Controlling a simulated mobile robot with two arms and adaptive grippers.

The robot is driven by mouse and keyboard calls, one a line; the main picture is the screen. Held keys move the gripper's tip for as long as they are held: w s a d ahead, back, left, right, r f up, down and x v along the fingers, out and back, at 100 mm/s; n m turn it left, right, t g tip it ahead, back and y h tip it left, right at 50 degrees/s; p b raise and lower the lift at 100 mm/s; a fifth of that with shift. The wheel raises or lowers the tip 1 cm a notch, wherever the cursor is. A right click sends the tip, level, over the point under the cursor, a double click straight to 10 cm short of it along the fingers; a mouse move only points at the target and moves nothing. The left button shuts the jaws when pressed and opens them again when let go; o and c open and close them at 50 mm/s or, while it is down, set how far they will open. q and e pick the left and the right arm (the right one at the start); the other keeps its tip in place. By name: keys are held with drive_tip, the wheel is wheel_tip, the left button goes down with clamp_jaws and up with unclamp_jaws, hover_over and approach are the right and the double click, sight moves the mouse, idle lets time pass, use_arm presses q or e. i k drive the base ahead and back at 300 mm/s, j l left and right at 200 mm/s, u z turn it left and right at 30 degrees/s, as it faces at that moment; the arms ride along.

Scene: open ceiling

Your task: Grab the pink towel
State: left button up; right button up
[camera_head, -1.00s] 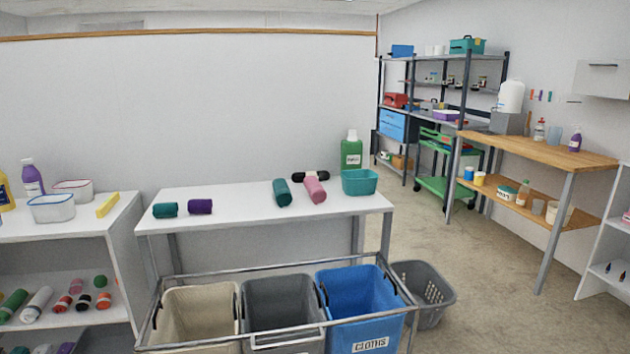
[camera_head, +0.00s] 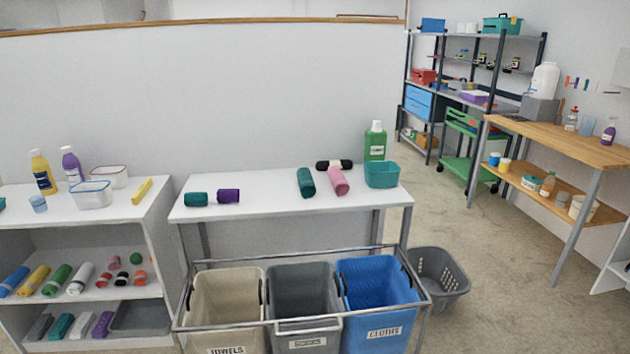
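The pink towel (camera_head: 338,181) is rolled up and lies on the right half of the white table (camera_head: 265,208). A dark green rolled towel (camera_head: 306,182) lies just to its left. A black roll (camera_head: 334,164) lies right behind it, and a teal tub (camera_head: 382,174) stands to its right. Neither of my grippers is in view, so whether they are open or shut does not show.
A metal cart frame in front of the table holds a beige bin (camera_head: 228,300) labelled towels, a grey bin (camera_head: 304,300) and a blue bin (camera_head: 380,290) labelled cloths. A grey basket (camera_head: 440,273) stands on the floor to the right. A white shelf unit stands left.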

sight(341, 186)
drive_tip(key=i+l+u, duration=0.35)
drive_tip(key=l, duration=0.2)
drive_tip(key=i+l+u, duration=0.15)
drive_tip(key=l, duration=0.15)
drive_tip(key=i+l+u, duration=0.15)
drive_tip(key=l, duration=0.2)
drive_tip(key=l+u, duration=0.15)
drive_tip(key=l, duration=0.15)
drive_tip(key=i, duration=0.05)
